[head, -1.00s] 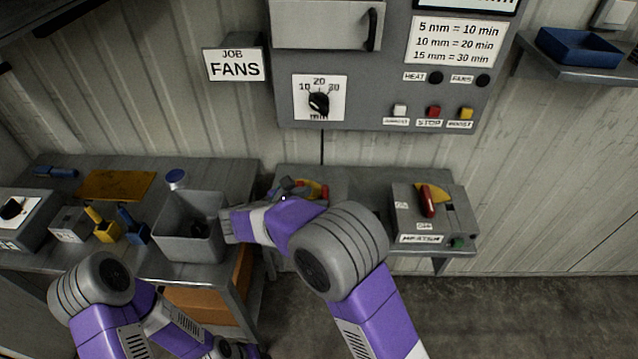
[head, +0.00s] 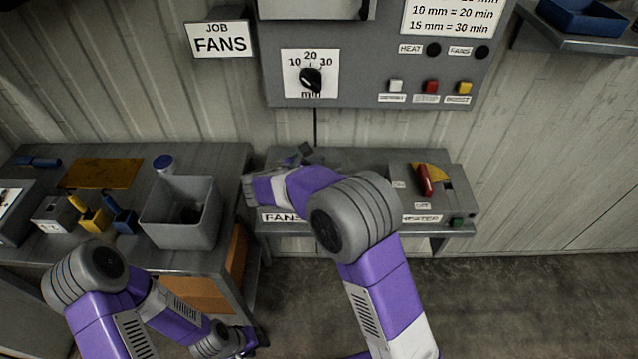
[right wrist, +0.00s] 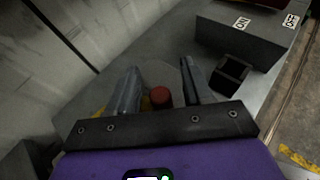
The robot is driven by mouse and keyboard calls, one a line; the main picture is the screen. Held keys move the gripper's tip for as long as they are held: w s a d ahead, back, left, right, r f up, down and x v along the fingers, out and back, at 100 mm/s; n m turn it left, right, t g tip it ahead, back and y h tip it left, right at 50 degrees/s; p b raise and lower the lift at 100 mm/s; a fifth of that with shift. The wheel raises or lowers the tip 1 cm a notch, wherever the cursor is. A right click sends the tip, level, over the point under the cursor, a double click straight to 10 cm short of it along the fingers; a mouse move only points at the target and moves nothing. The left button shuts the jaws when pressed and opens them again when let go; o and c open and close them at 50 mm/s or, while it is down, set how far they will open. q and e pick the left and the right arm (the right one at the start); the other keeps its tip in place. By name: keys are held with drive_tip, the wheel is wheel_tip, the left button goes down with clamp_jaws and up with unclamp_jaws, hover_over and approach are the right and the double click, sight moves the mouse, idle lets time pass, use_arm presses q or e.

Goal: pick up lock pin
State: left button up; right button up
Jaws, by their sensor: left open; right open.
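My right gripper (right wrist: 157,88) is open over the fans box on the right bench. In the right wrist view a round red end of a part (right wrist: 160,97) shows between its two fingers, with a gap on each side. I cannot tell whether it is the lock pin or the end of a lever. A bit of yellow (right wrist: 97,112) shows beside the left finger. In the head view my right gripper (head: 298,156) is mostly behind my own arm, which also hides most of the fans box. My left gripper (head: 250,342) is low by the left bench, its fingers hardly visible.
The heater box (head: 440,190) with a red lever (head: 424,180) stands to the right; it also shows in the right wrist view (right wrist: 240,42). A grey bin (head: 180,225) stands on the left bench. A control panel (head: 375,70) hangs on the wall above.

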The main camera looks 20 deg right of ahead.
clamp_jaws()
